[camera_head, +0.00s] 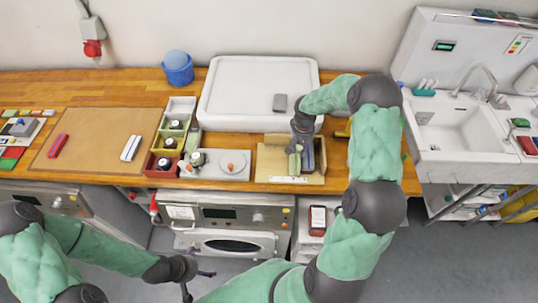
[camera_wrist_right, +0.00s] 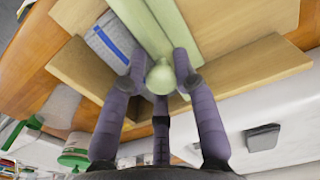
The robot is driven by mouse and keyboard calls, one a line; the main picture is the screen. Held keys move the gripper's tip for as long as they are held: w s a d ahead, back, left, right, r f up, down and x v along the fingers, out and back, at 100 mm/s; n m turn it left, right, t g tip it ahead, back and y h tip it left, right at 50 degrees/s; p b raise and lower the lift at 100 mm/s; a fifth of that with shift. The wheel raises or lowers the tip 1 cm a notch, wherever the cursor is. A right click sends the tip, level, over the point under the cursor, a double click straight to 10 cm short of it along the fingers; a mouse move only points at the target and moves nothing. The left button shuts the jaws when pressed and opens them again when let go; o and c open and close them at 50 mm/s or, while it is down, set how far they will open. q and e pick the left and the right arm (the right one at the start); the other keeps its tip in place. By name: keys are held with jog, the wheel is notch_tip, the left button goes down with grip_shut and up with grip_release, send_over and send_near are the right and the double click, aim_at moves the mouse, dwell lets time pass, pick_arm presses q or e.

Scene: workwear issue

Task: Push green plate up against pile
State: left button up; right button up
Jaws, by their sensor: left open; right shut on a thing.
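The pale green plate (camera_wrist_right: 146,28) with its round knob (camera_wrist_right: 161,78) is inside an open wooden tray (camera_wrist_right: 83,70). My right gripper (camera_wrist_right: 160,72) has its dark fingers closed around the knob. In the head view, my right gripper (camera_head: 300,147) reaches down into the tray (camera_head: 265,163), and the green plate (camera_head: 292,164) shows partly below it. A grey-white pile with a blue stripe (camera_wrist_right: 108,42) lies beside the plate in the wrist view; I cannot tell whether they touch. My left gripper (camera_head: 196,283) is open and empty, low in front of the bench.
A grey board with knobs (camera_head: 235,165) and a column of coloured bins (camera_head: 163,166) stand left of the tray. A large white tray (camera_head: 215,112) with a grey block (camera_head: 280,103) lies behind. A sink (camera_head: 450,140) is at right. A brown mat (camera_head: 95,125) lies left.

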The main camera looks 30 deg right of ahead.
jog(key=shift+s+d, duration=0.4)
jog(key=shift+d, duration=0.25)
jog(key=shift+s+d, duration=0.35)
jog(key=shift+d, duration=0.25)
jog(key=o, duration=0.6)
notch_tip(320, 180, up, 8)
jog(key=p, duration=0.4)
